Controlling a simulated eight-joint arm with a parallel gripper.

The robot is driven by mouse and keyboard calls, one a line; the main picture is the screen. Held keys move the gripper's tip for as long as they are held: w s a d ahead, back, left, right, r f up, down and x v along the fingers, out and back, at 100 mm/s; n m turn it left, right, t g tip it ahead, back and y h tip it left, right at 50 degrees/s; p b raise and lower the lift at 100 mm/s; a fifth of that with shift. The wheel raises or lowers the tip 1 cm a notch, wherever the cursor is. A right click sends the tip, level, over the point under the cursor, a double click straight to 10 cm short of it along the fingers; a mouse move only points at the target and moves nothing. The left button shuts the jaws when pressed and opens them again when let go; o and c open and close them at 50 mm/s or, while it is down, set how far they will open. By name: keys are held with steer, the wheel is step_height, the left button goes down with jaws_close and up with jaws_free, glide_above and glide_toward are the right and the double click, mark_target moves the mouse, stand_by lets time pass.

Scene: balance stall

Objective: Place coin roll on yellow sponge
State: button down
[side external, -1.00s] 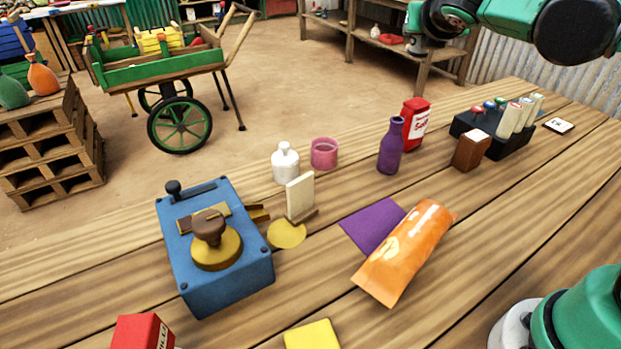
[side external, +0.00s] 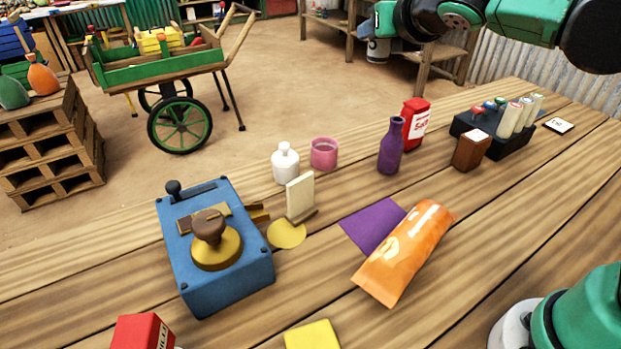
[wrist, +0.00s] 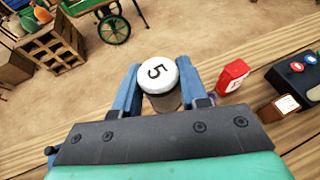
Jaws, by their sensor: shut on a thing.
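A coin roll (wrist: 159,76), a white-topped cylinder marked "5" with a dark band, shows in the wrist view. My gripper (wrist: 158,66) is shut on it, with one blue finger on each side. The yellow sponge (side external: 312,335) is a flat yellow block at the bottom edge of the side view, partly cut off. The coin roll and my fingers do not show clearly in the side view. My arm there is high at the top right, far from the sponge.
A blue scale box (side external: 215,285) stands left of the sponge, with a red box (side external: 140,332) near it. A purple bottle (side external: 391,148) and a red salt container (side external: 416,122) stand behind. Bare wood surrounds the sponge.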

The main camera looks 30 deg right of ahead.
steer(key=s+a+f+m+g+h, duration=0.1)
steer(key=s+a+f+m+h, duration=0.2)
steer(key=a, duration=0.5)
steer(key=m+g+h, duration=0.3)
glide_above(322, 263)
step_height(322, 263, down, 17)
steer(key=shift+f, duration=2.55)
steer(key=shift+c, duration=2.3)
jaws_free()
